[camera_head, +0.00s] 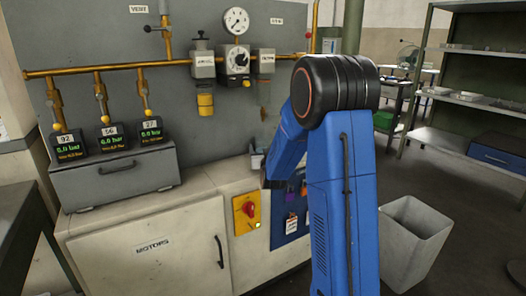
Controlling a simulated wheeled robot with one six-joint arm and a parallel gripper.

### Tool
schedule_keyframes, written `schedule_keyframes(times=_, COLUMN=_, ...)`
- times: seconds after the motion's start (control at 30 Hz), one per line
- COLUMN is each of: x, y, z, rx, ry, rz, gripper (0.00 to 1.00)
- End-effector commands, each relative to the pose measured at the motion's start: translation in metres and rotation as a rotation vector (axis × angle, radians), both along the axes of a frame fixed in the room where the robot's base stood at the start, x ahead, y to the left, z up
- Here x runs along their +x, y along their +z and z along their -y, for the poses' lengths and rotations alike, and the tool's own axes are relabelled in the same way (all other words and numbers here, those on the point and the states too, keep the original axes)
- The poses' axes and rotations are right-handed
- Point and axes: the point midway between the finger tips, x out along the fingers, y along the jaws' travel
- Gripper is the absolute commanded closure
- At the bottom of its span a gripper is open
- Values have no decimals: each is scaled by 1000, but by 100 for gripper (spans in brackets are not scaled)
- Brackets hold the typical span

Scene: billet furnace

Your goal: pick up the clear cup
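I cannot make out a clear cup in the head view. A small pale grey object (257,161) is on the cabinet top, right beside my blue forearm; it is too small and partly covered to tell what it is. My blue arm with its black joint fills the middle of the view and hides part of the cabinet and wall panel. The forearm points down and away towards the cabinet's back right part. My gripper does not show.
A white cabinet (150,252) marked MOTORS carries a grey box (115,180) with several gauges. Brass pipes (150,66) and a dial (236,21) are on the panel behind. A pale bin (415,240) stands right of my arm. Shelves (468,139) are at right.

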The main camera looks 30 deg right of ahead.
Motion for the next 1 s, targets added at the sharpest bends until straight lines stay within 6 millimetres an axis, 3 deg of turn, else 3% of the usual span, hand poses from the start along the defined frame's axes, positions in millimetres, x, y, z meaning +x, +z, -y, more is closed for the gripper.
schedule_keyframes(times=0.07, x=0, y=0, z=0, rx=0, ry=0, rz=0, gripper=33)
schedule_keyframes(times=0.23, x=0, y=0, z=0, rx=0, ry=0, rz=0, gripper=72)
schedule_keyframes(times=0.3, x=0, y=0, z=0, rx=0, ry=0, rz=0, gripper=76)
schedule_keyframes(times=0.67, x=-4, y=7, z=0, rx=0, ry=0, rz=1, gripper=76)
schedule_keyframes(times=1.0, x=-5, y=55, z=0, rx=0, ry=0, rz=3, gripper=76)
